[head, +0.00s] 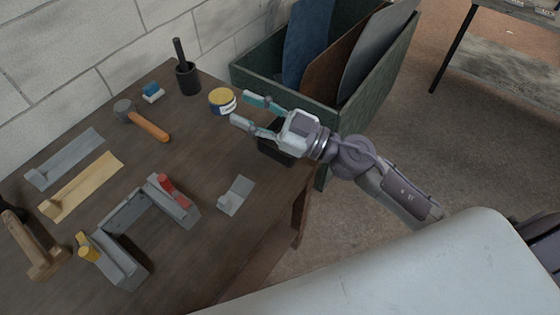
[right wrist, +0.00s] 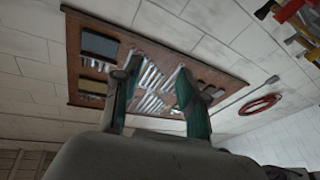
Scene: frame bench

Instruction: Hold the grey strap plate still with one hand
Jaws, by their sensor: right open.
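The grey strap plate (head: 66,158) is a long flat strip with a bent end, lying on the left part of the bench in the head view. Nothing touches it. My right gripper (head: 241,109) is open and empty above the bench's right end, next to the yellow-and-blue tin and far from the plate. In the right wrist view its two fingers (right wrist: 158,98) stand apart, with a wall tool board behind them. My left gripper is not in view.
A brass-coloured strip (head: 82,187) lies beside the plate. A grey frame with red and yellow clamps (head: 122,212), a small grey bracket (head: 236,195), a hammer (head: 148,124), the tin (head: 222,101) and a black cup (head: 187,78) are on the bench (head: 190,150). A green bin (head: 375,105) stands beyond its end.

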